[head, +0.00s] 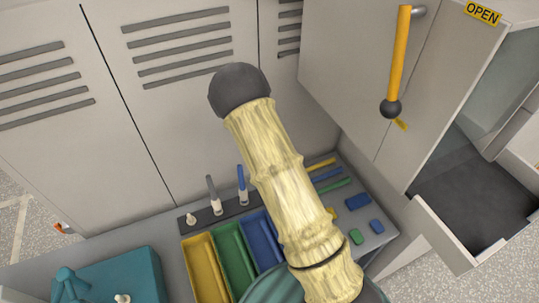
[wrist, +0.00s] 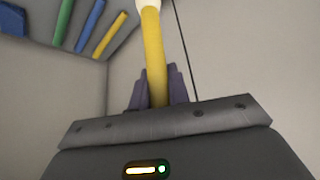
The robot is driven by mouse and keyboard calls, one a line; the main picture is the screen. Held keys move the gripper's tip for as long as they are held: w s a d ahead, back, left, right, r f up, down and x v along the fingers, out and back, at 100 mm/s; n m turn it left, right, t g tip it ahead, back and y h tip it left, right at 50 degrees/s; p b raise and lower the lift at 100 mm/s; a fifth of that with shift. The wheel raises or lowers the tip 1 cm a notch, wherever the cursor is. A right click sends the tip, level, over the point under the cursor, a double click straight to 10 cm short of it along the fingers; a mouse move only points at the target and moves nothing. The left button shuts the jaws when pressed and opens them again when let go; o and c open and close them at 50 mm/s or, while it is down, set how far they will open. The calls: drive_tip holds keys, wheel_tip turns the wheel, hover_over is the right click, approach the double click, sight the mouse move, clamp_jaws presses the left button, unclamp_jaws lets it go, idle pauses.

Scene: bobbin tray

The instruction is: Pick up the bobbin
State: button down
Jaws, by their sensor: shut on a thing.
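The bobbin (wrist: 154,62), a long yellow rod shape with a pale end at the top, stands between the fingers of my gripper (wrist: 158,88) in the wrist view. The dark purple fingers are shut on its lower part, one on each side. Its lowest part is hidden by the gripper body. In the head view my large cream arm covers the middle, and I cannot make out the gripper or the held bobbin there. I cannot tell how high the bobbin is held.
A grey bench tray holds yellow (head: 205,268), green (head: 236,258) and blue (head: 263,240) bins. A dark strip with upright pegs (head: 214,200) stands behind them. Small coloured blocks (head: 358,202) lie at right. A teal box (head: 115,280) is at left. Grey lockers close off the back; a cabinet with a yellow handle (head: 399,50) is at right.

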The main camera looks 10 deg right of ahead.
wheel_tip(320, 180, up, 4)
drive_tip(key=shift+f+p, duration=0.2)
drive_tip(key=shift+p, duration=0.35)
drive_tip(key=shift+f, duration=0.1)
